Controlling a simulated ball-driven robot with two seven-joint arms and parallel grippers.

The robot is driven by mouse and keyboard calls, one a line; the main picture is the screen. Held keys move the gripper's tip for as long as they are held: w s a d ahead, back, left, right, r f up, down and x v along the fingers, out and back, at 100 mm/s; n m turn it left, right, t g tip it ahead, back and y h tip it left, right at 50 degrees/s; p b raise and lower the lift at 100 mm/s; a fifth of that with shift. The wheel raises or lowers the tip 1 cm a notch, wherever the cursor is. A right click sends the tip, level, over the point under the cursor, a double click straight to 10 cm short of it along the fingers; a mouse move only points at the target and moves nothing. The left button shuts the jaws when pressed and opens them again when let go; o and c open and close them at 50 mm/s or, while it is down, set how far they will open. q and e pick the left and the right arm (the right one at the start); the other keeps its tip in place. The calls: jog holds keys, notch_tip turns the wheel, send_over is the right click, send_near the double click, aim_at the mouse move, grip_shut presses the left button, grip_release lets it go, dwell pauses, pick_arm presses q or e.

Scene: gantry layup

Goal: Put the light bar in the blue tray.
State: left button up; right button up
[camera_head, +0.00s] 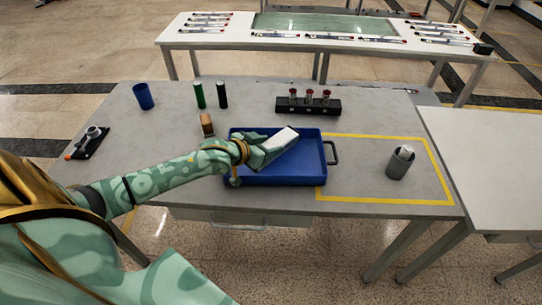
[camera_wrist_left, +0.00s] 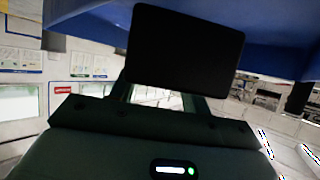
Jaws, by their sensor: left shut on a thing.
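The light bar (camera_head: 281,138) is a white block, tilted, over the back middle of the blue tray (camera_head: 312,178). My left gripper (camera_head: 266,149) reaches in from the left over the tray and is shut on the bar. In the left wrist view the bar (camera_wrist_left: 185,58) is a dark, shadowed block between the fingers. The tray (camera_wrist_left: 278,42) is a blue surface along the top of that view. I cannot tell whether the bar touches the tray floor. My right gripper is not in view.
A blue cup (camera_head: 143,96), green bottle (camera_head: 199,95), black bottle (camera_head: 222,95) and brown block (camera_head: 207,125) stand behind and left of the tray. A black rack (camera_head: 308,106) is behind it. A grey cup (camera_head: 400,163) stands right, inside yellow tape (camera_head: 432,165). A scanner-like tool (camera_head: 88,143) lies left.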

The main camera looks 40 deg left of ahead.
pick_arm(q)
jog(key=f, duration=0.1)
jog(key=f+b, duration=0.2)
jog(key=f, duration=0.1)
jog(key=shift+w+d, duration=0.15)
jog(key=shift+w, duration=0.15)
jog(key=shift+r, duration=0.1)
jog(key=o, duration=1.2)
